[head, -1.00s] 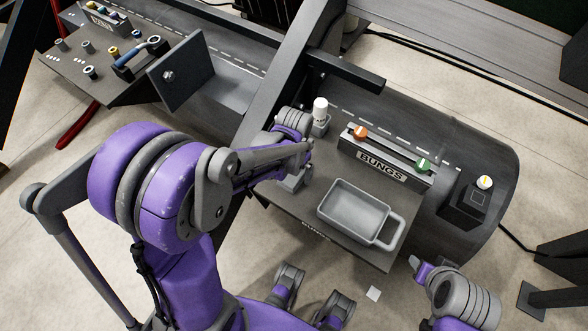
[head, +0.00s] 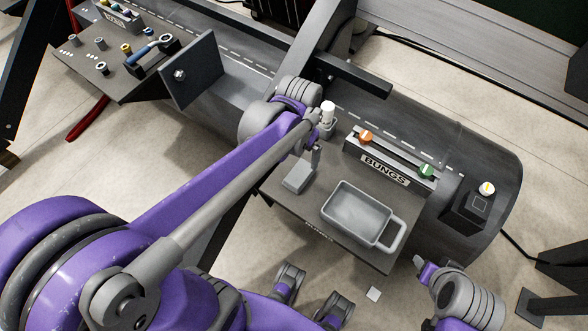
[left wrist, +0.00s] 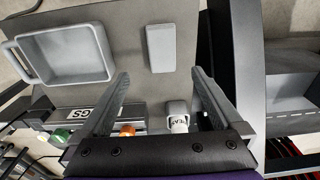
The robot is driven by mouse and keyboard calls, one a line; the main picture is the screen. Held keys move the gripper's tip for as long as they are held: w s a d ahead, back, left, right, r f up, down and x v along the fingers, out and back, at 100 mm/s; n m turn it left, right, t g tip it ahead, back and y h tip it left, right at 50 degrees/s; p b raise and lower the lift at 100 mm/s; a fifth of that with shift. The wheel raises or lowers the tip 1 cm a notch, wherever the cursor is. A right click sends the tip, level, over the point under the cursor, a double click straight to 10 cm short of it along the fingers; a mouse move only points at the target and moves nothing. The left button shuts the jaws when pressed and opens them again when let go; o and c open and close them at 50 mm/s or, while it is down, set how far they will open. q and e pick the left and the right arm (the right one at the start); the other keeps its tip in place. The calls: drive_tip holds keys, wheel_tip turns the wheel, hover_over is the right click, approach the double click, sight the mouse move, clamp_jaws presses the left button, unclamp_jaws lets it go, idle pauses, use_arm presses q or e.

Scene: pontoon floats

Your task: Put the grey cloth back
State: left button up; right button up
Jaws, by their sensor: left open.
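A flat grey rectangular block, which looks like the folded grey cloth (head: 298,177), lies on the left part of the dark shelf (head: 280,200). It also shows in the left wrist view (left wrist: 160,48), past the fingertips and roughly between them. My left gripper (head: 316,146) is open and empty beside the cloth, near the white bottle. Its two fingers show spread in the left wrist view (left wrist: 160,78), apart from the cloth. My right gripper (head: 420,267) is at the lower right, off the shelf's front edge; its jaws are too small to tell.
An empty grey tray with a handle (head: 357,214) sits right of the cloth. Behind it is the BUNGS rack (head: 385,172) with an orange bung (head: 365,137) and a green bung (head: 427,171). The white bottle (head: 327,112) stands at the rack's left end. A dark upright plate (head: 193,70) stands left.

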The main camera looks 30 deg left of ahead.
use_arm(q)
drive_tip(key=s+d+t, duration=0.2)
drive_tip(key=s+t, duration=0.2)
drive_tip(key=s, duration=0.6)
drive_tip(key=shift+d+n+t, duration=0.3)
drive_tip(key=shift+d+n, duration=0.1)
